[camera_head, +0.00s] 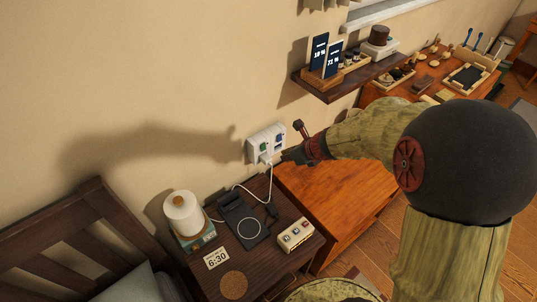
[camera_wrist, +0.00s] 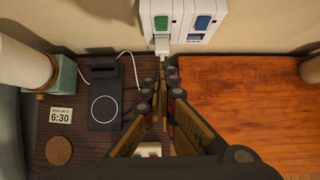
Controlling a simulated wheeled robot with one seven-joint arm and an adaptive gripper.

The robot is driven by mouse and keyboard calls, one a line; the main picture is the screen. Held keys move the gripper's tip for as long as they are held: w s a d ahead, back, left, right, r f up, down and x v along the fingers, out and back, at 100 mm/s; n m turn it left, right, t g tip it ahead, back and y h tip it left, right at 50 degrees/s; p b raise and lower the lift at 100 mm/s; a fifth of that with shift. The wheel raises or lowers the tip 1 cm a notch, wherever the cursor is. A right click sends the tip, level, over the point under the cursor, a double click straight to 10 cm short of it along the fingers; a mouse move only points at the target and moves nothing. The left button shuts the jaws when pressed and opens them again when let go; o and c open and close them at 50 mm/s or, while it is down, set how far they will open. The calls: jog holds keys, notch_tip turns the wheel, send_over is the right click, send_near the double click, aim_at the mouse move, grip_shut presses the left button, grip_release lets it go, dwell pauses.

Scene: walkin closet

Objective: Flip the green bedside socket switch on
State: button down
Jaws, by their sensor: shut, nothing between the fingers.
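The white wall socket (camera_head: 265,143) has a green switch on its left and a blue switch on its right. In the wrist view the green switch (camera_wrist: 162,23) is at the top centre and the blue switch (camera_wrist: 203,23) is to its right. A white plug (camera_wrist: 162,46) with a cable sits below the green switch. My gripper (camera_wrist: 163,68) is shut and empty, its tips just below the plug in the wrist view. In the head view my gripper (camera_head: 289,156) is at the socket's lower right. I cannot tell whether the tips touch anything.
A dark nightstand (camera_head: 226,262) below holds a lamp (camera_head: 184,214), a black charging pad (camera_head: 243,219), a clock card and a coaster. A wooden cabinet (camera_head: 330,205) stands to its right. A shelf (camera_head: 350,82) juts from the wall at the upper right.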

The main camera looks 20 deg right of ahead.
aim_at(263, 147)
jog(key=shift+s+r, duration=0.1)
dwell(0.3)
jog(key=w+r+b+x, duration=0.1)
jog(key=b+x, duration=0.4)
jog(key=x, duration=0.8)
jog(key=shift+w+a+r, duration=0.35)
jog(key=shift+w+r, duration=0.05)
jog(key=shift+w, duration=0.15)
